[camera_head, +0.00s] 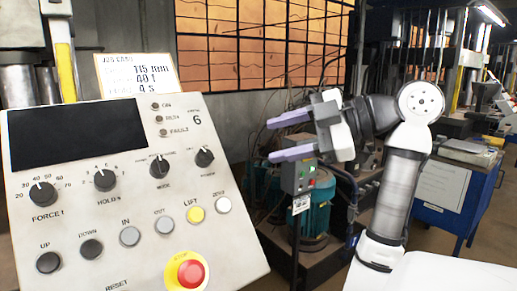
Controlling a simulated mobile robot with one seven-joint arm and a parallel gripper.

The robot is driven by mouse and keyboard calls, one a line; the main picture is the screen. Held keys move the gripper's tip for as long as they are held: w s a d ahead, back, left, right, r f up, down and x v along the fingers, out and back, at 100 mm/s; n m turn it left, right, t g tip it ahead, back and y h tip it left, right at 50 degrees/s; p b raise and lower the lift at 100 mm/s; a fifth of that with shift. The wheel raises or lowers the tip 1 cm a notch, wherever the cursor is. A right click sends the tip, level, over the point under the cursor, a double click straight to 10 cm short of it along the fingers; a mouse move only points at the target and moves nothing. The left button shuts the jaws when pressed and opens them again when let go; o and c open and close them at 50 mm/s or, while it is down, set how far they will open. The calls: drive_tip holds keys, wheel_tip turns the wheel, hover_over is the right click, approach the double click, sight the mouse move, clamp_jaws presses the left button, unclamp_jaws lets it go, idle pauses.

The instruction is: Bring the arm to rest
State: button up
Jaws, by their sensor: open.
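My gripper (292,133) is in the middle of the head view, at the end of my raised arm (402,185). Its two purple-grey fingers point left and stand apart, with nothing between them. It hangs in the air to the right of the control panel (130,215). In the picture a small grey box with a green and a red button (299,177) shows just below the lower finger.
The sloped panel fills the left, with knobs, buttons, a dark screen (75,136) and a red emergency stop (189,273). A paper note (137,74) stands above it. A teal motor (316,210) is behind my gripper. A blue cabinet (450,195) stands at right.

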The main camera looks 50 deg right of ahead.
drive_tip(key=shift+s+d+r, duration=0.15)
drive_tip(key=shift+s, duration=0.2)
idle(0.4)
